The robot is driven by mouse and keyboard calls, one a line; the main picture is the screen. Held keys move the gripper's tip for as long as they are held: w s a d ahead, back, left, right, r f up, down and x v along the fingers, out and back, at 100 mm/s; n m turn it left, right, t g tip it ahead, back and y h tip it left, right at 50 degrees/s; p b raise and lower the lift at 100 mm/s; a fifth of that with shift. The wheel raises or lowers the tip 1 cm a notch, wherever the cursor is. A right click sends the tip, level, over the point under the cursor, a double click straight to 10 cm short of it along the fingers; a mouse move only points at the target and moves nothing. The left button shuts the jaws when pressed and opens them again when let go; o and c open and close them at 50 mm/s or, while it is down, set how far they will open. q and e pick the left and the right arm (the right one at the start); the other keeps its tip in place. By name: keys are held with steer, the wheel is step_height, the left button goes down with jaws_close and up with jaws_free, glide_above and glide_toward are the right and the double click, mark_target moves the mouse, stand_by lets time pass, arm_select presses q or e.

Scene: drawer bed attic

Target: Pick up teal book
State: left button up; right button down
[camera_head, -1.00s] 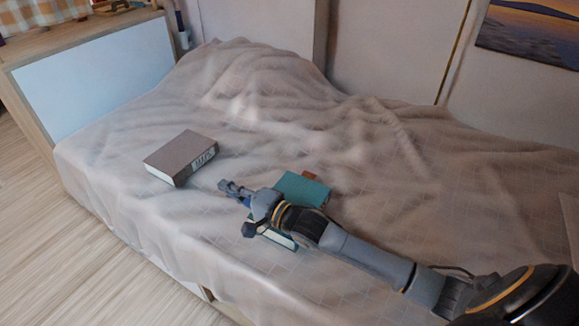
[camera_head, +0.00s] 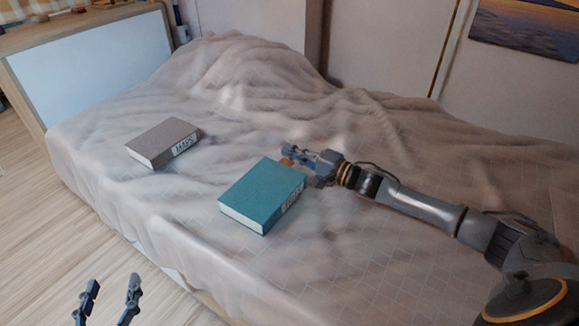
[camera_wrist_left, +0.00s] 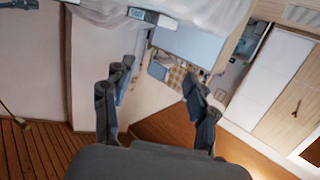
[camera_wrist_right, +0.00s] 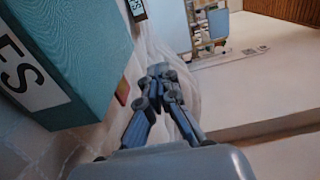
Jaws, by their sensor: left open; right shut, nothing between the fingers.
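The teal book (camera_head: 262,190) lies flat on the bed in the head view, with a white label on its spine facing right. It also fills the upper left of the right wrist view (camera_wrist_right: 85,45). My right gripper (camera_head: 290,155) is shut and empty, just beyond the book's far right corner. In the right wrist view its closed fingers (camera_wrist_right: 160,80) are beside the book; I cannot tell if they touch it. My left gripper (camera_head: 108,285) is open and empty at the lower left, in front of the bed. Its spread fingers show in the left wrist view (camera_wrist_left: 155,90).
A grey-brown book labelled MAPS (camera_head: 165,142) lies left of the teal book. A small orange-brown thing (camera_head: 287,162) is by my right gripper. The rumpled bed cover (camera_head: 330,270) is clear in front. A headboard (camera_head: 90,65) stands at the far left.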

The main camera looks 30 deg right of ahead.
mark_target(274, 172)
steer(key=f, duration=0.1)
steer(key=f+b, duration=0.1)
steer(key=f, duration=0.1)
steer(key=shift+s+a+f, duration=0.1)
steer(key=shift+a+f, duration=0.05)
steer(key=shift+a, duration=0.1)
arm_select(q)
step_height(274, 172, up, 8)
steer(key=d+t+h, duration=0.1)
steer(key=t, duration=0.4)
steer(key=shift+h, duration=0.3)
arm_select(e)
steer(key=shift+a, duration=0.25)
arm_select(q)
steer(key=shift+d, duration=0.1)
